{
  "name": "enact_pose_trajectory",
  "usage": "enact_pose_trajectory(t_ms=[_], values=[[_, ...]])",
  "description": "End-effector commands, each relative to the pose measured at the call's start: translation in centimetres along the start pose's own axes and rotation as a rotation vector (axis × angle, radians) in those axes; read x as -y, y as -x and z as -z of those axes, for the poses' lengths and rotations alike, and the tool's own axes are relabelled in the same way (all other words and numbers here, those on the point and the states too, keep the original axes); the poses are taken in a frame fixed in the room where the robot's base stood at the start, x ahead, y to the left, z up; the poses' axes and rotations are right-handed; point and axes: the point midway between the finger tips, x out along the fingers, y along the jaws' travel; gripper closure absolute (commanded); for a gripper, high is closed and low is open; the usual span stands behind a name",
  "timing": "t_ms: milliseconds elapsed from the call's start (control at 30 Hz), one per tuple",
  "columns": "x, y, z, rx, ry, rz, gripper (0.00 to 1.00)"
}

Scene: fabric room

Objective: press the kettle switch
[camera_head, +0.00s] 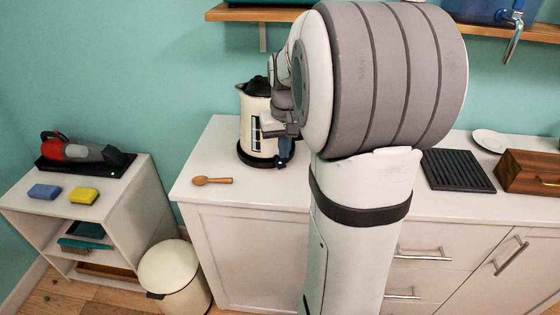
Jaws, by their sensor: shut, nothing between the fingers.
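A cream kettle (248,119) with a black lid and a black base stands upright on the white counter (207,161). A dark strip shows on its front. My gripper (267,131) is shut and empty, at the right front of the kettle. I cannot tell whether it touches the kettle. A small blue part (286,149) shows low on the right of the kettle, beside the base; I cannot tell whether it is the switch. My arm hides the kettle's right side and the counter behind it.
A wooden spoon (212,181) lies on the counter left of my arm. A black ribbed mat (457,170), a white plate (488,140) and a wooden box (527,172) are at the right. A shelf unit (128,178) and a cream bin (174,273) stand at the left.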

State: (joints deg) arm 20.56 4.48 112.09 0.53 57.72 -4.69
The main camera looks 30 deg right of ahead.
Motion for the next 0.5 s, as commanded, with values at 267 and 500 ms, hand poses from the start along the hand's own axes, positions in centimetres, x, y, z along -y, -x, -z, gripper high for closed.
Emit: enact_pose_trajectory(t_ms=[267, 500], values=[[0.0, 3.0, 0.1, 0.001, 0.000, 0.000, 1.00], [0.0, 3.1, 0.1, 0.002, 0.000, 0.000, 1.00]])
